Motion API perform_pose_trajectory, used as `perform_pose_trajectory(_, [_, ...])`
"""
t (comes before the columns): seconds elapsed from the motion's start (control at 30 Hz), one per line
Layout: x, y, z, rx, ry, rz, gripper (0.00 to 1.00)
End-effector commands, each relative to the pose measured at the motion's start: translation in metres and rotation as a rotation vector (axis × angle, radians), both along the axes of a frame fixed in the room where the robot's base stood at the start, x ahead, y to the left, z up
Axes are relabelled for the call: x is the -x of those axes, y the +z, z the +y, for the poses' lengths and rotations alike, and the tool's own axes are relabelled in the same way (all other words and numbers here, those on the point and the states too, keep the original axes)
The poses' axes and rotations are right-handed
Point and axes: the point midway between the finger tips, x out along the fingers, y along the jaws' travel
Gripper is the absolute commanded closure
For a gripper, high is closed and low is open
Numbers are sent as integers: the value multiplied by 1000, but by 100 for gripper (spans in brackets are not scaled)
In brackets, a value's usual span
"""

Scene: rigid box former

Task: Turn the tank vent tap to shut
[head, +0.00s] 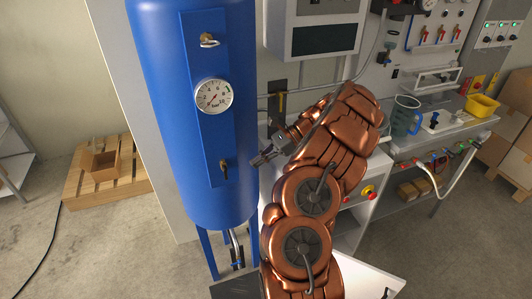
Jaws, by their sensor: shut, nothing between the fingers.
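The blue tank (155,100) stands upright at the left of centre, with a blue panel on its front. A small brass tap (208,40) with a pale handle lying roughly crosswise sits high on the panel. Another brass tap (224,168) with a dark handle hanging down sits low on the panel. I see no readable label telling which is the vent tap. My gripper (257,159) is shut and empty, to the right of the lower tap and apart from it in the picture. My copper-coloured arm covers the area behind it.
A round bar gauge (213,95) is between the two taps. A grey wall panel and a bench with a jug (404,116) and a yellow bin (481,105) are at right. A pallet (85,190) with an open carton (103,163) is at left. Floor in front of the pallet is mostly clear.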

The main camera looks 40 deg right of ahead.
Motion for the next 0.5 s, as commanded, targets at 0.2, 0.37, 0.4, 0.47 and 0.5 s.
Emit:
perform_pose_trajectory(0.2, [-10, -12, 27, -5, 5, 1, 100])
perform_pose_trajectory(0.37, [-18, -15, 45, -1, 4, 1, 100])
perform_pose_trajectory(0.4, [-20, -15, 49, -1, 4, 1, 100])
perform_pose_trajectory(0.47, [-22, -16, 56, -1, 4, 1, 100])
perform_pose_trajectory(0.5, [-24, -16, 59, -1, 4, 1, 100])
